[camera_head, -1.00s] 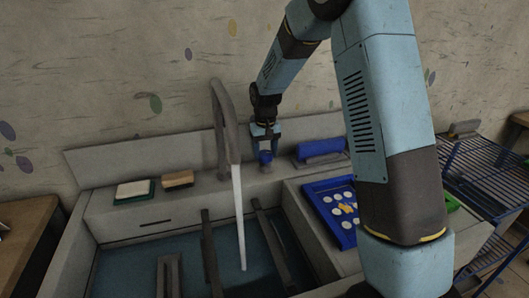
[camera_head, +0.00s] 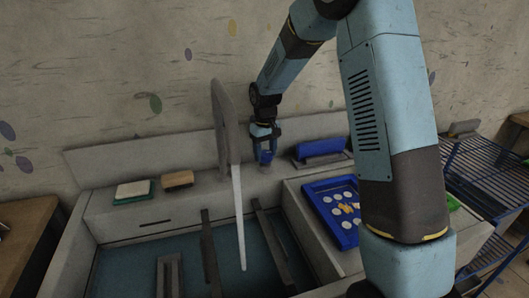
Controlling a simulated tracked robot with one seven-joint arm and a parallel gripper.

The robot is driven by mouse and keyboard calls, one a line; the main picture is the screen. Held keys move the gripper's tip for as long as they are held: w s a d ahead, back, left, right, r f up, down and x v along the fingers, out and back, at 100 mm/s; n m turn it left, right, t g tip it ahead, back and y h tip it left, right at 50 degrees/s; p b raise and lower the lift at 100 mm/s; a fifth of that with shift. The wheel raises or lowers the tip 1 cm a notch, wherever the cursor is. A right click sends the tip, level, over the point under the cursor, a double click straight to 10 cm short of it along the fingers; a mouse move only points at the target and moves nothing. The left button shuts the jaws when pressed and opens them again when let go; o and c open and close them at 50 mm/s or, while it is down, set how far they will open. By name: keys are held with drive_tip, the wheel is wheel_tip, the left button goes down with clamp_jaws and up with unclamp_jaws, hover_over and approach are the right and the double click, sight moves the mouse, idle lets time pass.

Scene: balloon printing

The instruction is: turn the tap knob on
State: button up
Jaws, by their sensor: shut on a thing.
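The grey tap spout (camera_head: 222,122) rises from the ledge behind the basin. A white stream of water (camera_head: 239,215) runs from it down into the basin. My gripper (camera_head: 265,159) points down just right of the spout, with its blue fingers shut on the tap knob at the ledge. The knob (camera_head: 265,168) is small and mostly hidden by the fingers, so its angle cannot be told.
The basin (camera_head: 130,262) holds dark rails and a frame. Two sponge-like blocks (camera_head: 133,190) (camera_head: 177,180) lie on the ledge at left. A blue tray (camera_head: 318,212) with white discs and a blue-handled tool (camera_head: 320,148) are at right. A wire rack (camera_head: 485,180) stands far right.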

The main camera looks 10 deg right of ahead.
sight(265, 153)
drive_tip(key=o, duration=1)
drive_tip(key=shift+o, duration=0.2)
wheel_tip(265, 153, up, 14)
drive_tip(key=shift+f, duration=0.15)
